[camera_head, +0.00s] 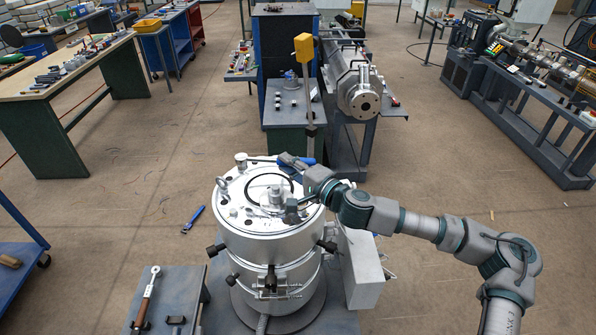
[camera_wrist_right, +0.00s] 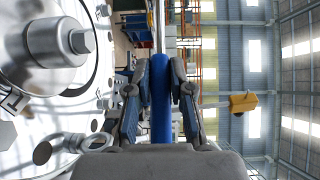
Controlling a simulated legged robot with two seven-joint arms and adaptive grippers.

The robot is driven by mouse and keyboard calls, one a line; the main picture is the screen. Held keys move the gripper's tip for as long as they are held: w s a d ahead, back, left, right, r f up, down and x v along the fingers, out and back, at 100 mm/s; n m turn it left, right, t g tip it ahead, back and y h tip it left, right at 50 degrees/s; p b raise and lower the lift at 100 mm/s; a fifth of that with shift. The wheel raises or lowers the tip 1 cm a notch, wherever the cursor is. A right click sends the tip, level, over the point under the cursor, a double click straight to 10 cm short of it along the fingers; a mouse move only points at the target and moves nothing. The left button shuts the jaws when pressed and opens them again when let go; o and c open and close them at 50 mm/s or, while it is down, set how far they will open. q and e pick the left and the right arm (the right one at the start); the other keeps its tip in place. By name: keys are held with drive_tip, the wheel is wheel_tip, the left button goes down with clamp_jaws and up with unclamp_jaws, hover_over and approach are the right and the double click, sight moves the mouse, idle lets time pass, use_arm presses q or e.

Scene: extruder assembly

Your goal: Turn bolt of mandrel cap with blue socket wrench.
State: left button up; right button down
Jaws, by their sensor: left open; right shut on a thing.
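The mandrel cap (camera_head: 240,217) is the round silver top of the upright cylinder, with a raised hub (camera_head: 273,198) at its centre. The hub also shows at upper left in the right wrist view (camera_wrist_right: 62,42). My right gripper (camera_head: 296,160) is shut on the blue handle of the socket wrench (camera_head: 308,161), above the cap's far edge. In the right wrist view the blue handle (camera_wrist_right: 160,100) stands between both fingers. The wrench's shaft runs left to a silver head (camera_head: 241,159) at the cap's far-left rim; whether it sits on a bolt is too small to tell. My left gripper is not seen.
An eyebolt (camera_head: 221,183) rises from the cap's left side, and clamps (camera_head: 328,246) stick out around the cylinder. A blue wrench (camera_head: 193,219) lies on the floor. A small table (camera_head: 185,285) at front left bears a ratchet (camera_head: 147,295). A post with a yellow box (camera_head: 303,48) stands behind.

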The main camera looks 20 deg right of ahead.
drive_tip(key=s+a+m+h+b, duration=0.1)
drive_tip(key=h+b, duration=0.1)
drive_tip(key=s+m+t+h+b, duration=0.1)
drive_tip(key=s+m+h+b, duration=0.1)
drive_tip(key=s+a+f+m+h+b, duration=0.1)
drive_tip(key=h+b, duration=0.1)
drive_tip(key=b, duration=0.1)
drive_tip(key=shift+s+a+t+h, duration=0.15)
drive_tip(key=shift+a+t+h, duration=0.15)
drive_tip(key=shift+a+t, duration=0.1)
use_arm(q)
wheel_tip(320, 180, down, 12)
drive_tip(key=s+t+b, duration=0.1)
drive_tip(key=t+b, duration=0.1)
drive_tip(key=b, duration=0.3)
drive_tip(key=shift+s+n+b, duration=0.15)
drive_tip(key=shift+n+b, duration=0.25)
use_arm(e)
drive_tip(key=s+d+m+g+h, duration=0.1)
drive_tip(key=s+d+m+h, duration=0.1)
drive_tip(key=s+m+h, duration=0.3)
drive_tip(key=shift+s+f+h, duration=0.25)
drive_tip(key=shift+s+h, duration=0.75)
drive_tip(key=shift+s, duration=0.8)
use_arm(q)
drive_tip(key=shift+f, duration=0.25)
use_arm(e)
drive_tip(key=shift+d+f, duration=0.1)
